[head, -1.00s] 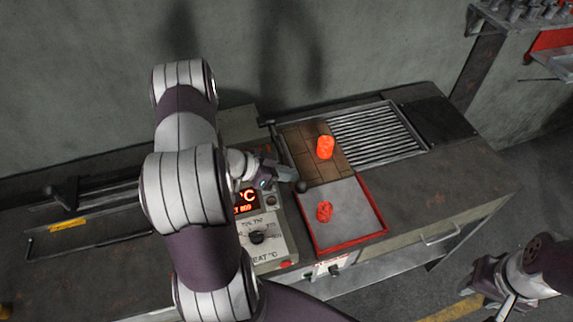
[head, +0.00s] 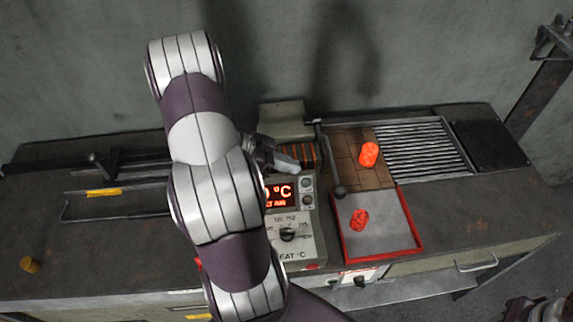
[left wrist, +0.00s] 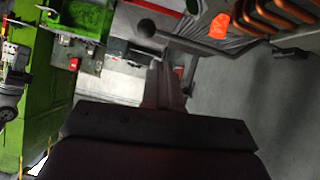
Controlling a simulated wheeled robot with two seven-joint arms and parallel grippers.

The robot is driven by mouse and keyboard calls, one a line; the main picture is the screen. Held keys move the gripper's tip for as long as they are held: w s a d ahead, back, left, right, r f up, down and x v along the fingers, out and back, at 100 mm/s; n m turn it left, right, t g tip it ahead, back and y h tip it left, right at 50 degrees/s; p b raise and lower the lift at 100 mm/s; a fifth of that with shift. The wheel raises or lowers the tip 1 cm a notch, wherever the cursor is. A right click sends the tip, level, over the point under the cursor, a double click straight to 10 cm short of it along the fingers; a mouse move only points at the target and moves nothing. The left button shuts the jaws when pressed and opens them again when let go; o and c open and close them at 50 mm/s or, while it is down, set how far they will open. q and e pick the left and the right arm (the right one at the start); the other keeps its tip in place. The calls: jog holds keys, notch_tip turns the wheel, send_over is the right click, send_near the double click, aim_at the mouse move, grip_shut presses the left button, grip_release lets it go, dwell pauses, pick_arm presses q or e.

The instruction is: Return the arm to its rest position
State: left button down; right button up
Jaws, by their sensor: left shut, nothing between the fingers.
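My left arm comes in over the workbench in the head view. Its gripper (head: 285,163) is shut and empty, just above the heater control box and beside the coil. In the left wrist view the shut fingers (left wrist: 166,85) show with nothing between them. My right arm shows only as a small part at the lower right edge of the head view; its gripper is out of frame.
A glowing orange billet (head: 369,153) stands on the brick plate (head: 345,147). A lever with a ball knob (head: 339,192) stands near the gripper. The heater control box (head: 290,255) is in front.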

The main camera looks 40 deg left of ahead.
pick_arm(q)
jog(key=shift+s+a+r, duration=0.25)
jog(key=shift+a+r, duration=0.05)
jog(key=a+f+n+g+y+b, duration=0.25)
jog(key=a+f+n+y, duration=0.35)
jog(key=a+y, duration=0.45)
jog(key=s+d+r+g+h+b, duration=0.1)
jog(key=d+g, duration=0.1)
jog(key=d, duration=1.2)
jog(key=s+d+r+n+g+h+b, duration=0.1)
jog(key=s+d+r+g+b, duration=0.1)
jog(key=d, duration=1.2)
jog(key=shift+s, duration=0.15)
